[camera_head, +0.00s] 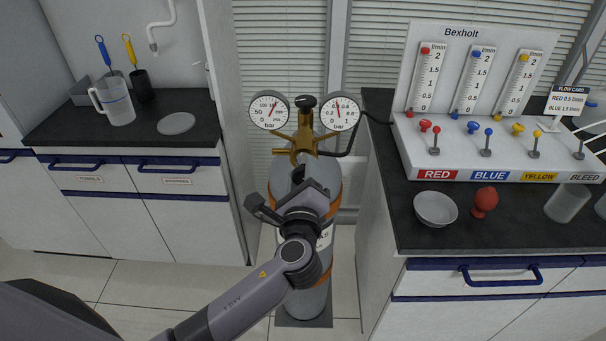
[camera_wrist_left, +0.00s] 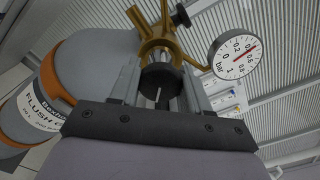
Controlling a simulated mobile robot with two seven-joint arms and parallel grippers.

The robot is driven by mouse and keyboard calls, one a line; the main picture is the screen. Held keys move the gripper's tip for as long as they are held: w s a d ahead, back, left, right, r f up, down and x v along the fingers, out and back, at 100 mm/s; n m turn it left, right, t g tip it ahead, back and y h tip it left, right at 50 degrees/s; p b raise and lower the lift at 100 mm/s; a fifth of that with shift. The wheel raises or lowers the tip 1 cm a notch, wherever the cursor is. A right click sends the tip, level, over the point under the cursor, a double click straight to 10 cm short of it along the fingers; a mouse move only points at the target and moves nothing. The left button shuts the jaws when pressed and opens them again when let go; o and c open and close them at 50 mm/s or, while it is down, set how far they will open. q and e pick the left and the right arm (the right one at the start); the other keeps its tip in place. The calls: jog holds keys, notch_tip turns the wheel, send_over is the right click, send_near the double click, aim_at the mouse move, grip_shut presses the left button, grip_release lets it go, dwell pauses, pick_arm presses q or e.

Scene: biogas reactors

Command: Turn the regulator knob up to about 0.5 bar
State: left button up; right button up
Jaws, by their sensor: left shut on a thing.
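The regulator is brass (camera_head: 305,143) and sits on top of a grey gas cylinder (camera_head: 318,290) with orange bands. Its round black knob (camera_wrist_left: 160,88) is between the fingers of my left gripper (camera_wrist_left: 160,92) in the left wrist view, and the gripper is shut on it. In the head view the left gripper (camera_head: 300,184) is in front of the regulator and mostly hides the knob. The right-hand gauge (camera_head: 340,114), marked 0 to 1 bar, has its red needle near the top, roughly 0.4 to 0.5. It also shows tilted in the left wrist view (camera_wrist_left: 236,60).
A second gauge (camera_head: 269,110) is on the regulator's left, and a black valve knob (camera_head: 305,101) is on top. Counters flank the cylinder: the left holds a jug (camera_head: 116,103), the right a flowmeter panel (camera_head: 478,65), a bowl (camera_head: 436,209) and a red bulb (camera_head: 485,199).

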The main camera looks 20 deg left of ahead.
pick_arm(q)
jog(key=shift+m, duration=0.6)
jog(key=o, duration=1)
jog(key=shift+c, duration=0.2)
jog(key=b+v, duration=0.1)
jog(key=v, duration=0.6)
jog(key=shift+s+d, duration=0.1)
jog(key=shift+s, duration=0.1)
